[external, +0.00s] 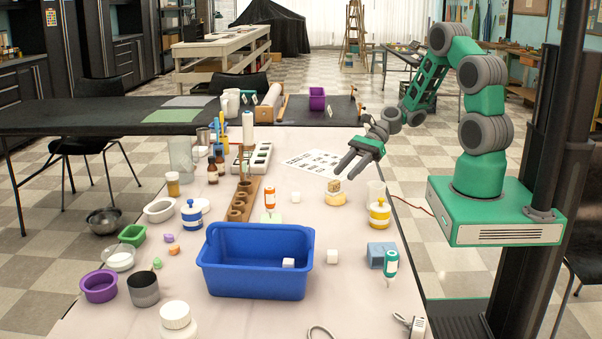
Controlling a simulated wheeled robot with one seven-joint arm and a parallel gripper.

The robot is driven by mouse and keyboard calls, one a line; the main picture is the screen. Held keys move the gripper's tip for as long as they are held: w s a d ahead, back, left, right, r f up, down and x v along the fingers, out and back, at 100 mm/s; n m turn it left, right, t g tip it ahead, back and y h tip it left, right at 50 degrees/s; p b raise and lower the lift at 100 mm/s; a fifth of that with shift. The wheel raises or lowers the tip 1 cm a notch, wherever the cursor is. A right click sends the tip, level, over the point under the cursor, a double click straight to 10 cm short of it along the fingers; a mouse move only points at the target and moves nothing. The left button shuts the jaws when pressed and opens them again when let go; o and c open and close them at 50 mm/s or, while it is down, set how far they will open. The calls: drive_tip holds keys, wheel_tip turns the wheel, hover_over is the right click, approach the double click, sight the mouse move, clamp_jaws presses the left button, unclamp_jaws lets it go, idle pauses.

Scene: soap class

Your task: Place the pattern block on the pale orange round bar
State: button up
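A pale orange round bar (334,199) lies on the pale table, right of the middle. A small tan-brown block (334,186), which looks like the pattern block, appears to sit on top of the bar; its surface detail is too small to read. My gripper (343,174) is just above and slightly right of the block. Its two dark fingers are apart and point down to the left, with nothing visible between them. The fingertips look clear of the block.
A clear cup (375,192) and a yellow-banded jar (379,215) stand right of the bar. A blue bin (257,262) stands in front, and a printed sheet (314,162) lies behind.

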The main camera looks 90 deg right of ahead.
drive_tip(key=v, duration=0.6)
drive_tip(key=w+a+n+g+h, duration=0.1)
drive_tip(key=a+n+g+h, duration=0.3)
drive_tip(key=a+n, duration=0.7)
drive_tip(key=s+a+r+n+g+h+p, duration=0.1)
drive_tip(key=s+a+r+n+h, duration=0.3)
drive_tip(key=r+n, duration=0.6)
drive_tip(key=shift+s+a+n+h+p, duration=0.3)
drive_tip(key=shift+s+a+n+p, duration=0.45)
drive_tip(key=shift+n, duration=2.35)
drive_tip(key=shift+w+r, duration=0.1)
drive_tip(key=shift+r, duration=0.05)
